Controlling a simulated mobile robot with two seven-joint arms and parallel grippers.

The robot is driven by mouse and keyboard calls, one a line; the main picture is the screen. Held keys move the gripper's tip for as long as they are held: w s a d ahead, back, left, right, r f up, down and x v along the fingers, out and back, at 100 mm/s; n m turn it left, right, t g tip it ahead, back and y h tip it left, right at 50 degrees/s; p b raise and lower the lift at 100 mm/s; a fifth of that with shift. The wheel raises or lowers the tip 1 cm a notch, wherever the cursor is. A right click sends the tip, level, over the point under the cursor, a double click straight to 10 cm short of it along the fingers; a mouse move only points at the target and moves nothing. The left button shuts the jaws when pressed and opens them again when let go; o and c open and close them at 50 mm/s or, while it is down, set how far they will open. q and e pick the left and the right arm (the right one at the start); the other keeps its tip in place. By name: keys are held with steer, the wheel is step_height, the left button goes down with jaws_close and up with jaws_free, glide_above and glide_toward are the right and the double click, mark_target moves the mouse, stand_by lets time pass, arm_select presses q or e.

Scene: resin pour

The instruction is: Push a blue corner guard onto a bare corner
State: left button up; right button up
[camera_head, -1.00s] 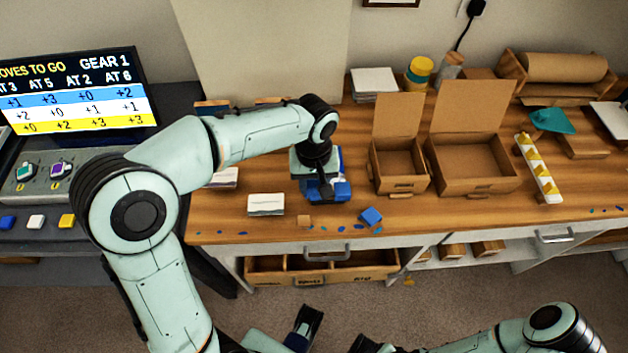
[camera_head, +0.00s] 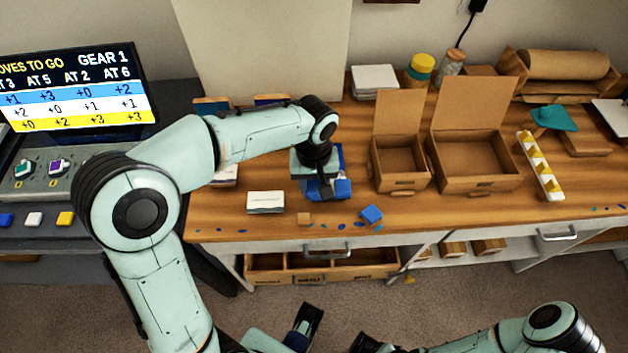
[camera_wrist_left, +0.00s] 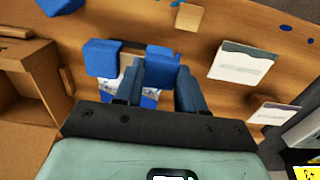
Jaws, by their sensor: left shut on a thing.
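My left gripper (camera_head: 324,190) reaches down to the bench top, and in the left wrist view (camera_wrist_left: 160,88) its two fingers are shut on a blue corner guard (camera_wrist_left: 162,60). A second blue guard (camera_wrist_left: 102,58) sits just beside it, across a narrow tan gap. Both are at the edge of a blue-and-white printed piece (camera_wrist_left: 150,98), mostly hidden under the gripper. Whether the held guard is fully seated cannot be told. Another blue guard (camera_head: 371,214) lies loose near the bench's front edge. My right gripper (camera_head: 368,344) is partly cut off at the bottom of the head view.
Two open cardboard boxes (camera_head: 403,184) (camera_head: 482,185) stand right of the left gripper. A white card stack (camera_head: 265,203) and a small tan block (camera_head: 304,219) lie to its left and front. A rack with yellow pieces (camera_head: 540,166) is farther right. An open drawer (camera_head: 322,276) juts out below.

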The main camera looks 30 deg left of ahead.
arm_select(q)
steer(key=shift+f, duration=0.3)
steer(key=shift+w+f, duration=0.1)
steer(key=shift+w, duration=0.1)
stand_by(0.3)
steer(key=o, duration=1.1)
